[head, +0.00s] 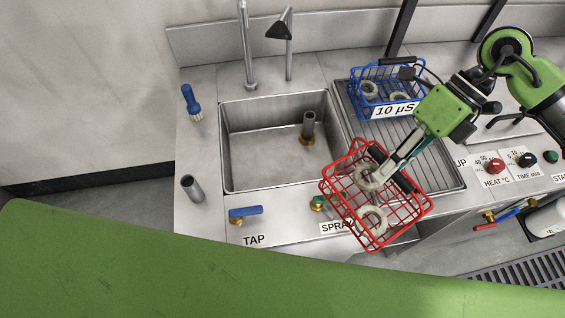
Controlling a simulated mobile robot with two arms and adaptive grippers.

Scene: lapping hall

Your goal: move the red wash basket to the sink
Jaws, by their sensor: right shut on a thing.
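The red wash basket (416,215) is a wire basket holding pale ring-shaped parts (371,219). It is tilted in the picture and overlaps the front edge of the counter, right of the sink. My right gripper (384,172) is shut on the basket, near its dark handle; the exact grip is partly hidden. The steel sink (262,160) is left of the basket, with a standing pipe (308,128) inside and no basket in it. My left gripper is not in view.
A blue wire basket (355,88) labelled 10 µS stands on the ribbed drainboard (440,178). A tall faucet (248,50) rises behind the sink. A blue brush (190,100), a grey tube (190,187) and the blue tap lever (246,211) are around the sink's left and front.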

